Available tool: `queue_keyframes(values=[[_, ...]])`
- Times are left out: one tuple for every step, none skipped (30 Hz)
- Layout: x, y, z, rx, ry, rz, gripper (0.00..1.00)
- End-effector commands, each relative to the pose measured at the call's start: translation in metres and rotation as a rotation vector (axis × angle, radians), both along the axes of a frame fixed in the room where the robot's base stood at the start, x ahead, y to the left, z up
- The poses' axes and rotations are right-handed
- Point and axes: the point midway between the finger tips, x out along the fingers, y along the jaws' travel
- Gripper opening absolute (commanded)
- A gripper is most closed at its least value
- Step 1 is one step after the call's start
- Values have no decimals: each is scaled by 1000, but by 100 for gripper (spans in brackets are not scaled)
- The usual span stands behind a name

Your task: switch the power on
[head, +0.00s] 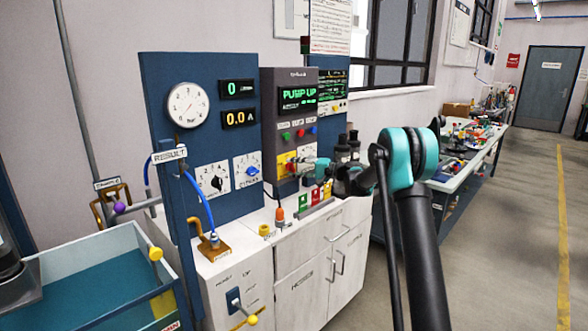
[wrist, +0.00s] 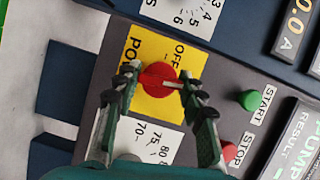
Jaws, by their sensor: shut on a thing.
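The power switch is a red rotary knob (wrist: 157,82) on a yellow plate (wrist: 186,58), which bears the word "OFF" and a partly hidden word starting "PO". In the head view the yellow plate (head: 284,160) is low on the grey pump panel (head: 271,98). My gripper (wrist: 160,88) is at the knob, with one finger on each side of it, and is shut on it. The knob's exact turn angle is hard to tell.
A green START button (wrist: 249,100) and a red STOP button (wrist: 229,151) sit close to the right finger. The panel's green display (head: 299,97) is lit with "PUMP UP".

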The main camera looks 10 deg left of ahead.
Motion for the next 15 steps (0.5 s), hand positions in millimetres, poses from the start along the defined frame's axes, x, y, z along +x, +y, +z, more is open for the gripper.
queue_keyframes(values=[[0,-1,-1,16,19,-1,11],[0,-1,-1,26,32,-1,11],[0,-1,-1,36,47,-1,11],[0,-1,-1,44,58,-1,11],[0,-1,-1,52,68,-1,11],[0,-1,-1,61,78,-2,11],[0,-1,-1,68,87,-2,11],[0,-1,-1,73,93,-2,11],[0,-1,-1,78,101,-2,11],[0,-1,-1,81,105,-2,11],[0,-1,-1,84,109,-2,11],[0,-1,-1,88,115,-2,11],[0,-1,-1,91,118,-2,11],[0,-1,-1,92,120,-2,12],[0,-1,-1,94,122,-2,12]])
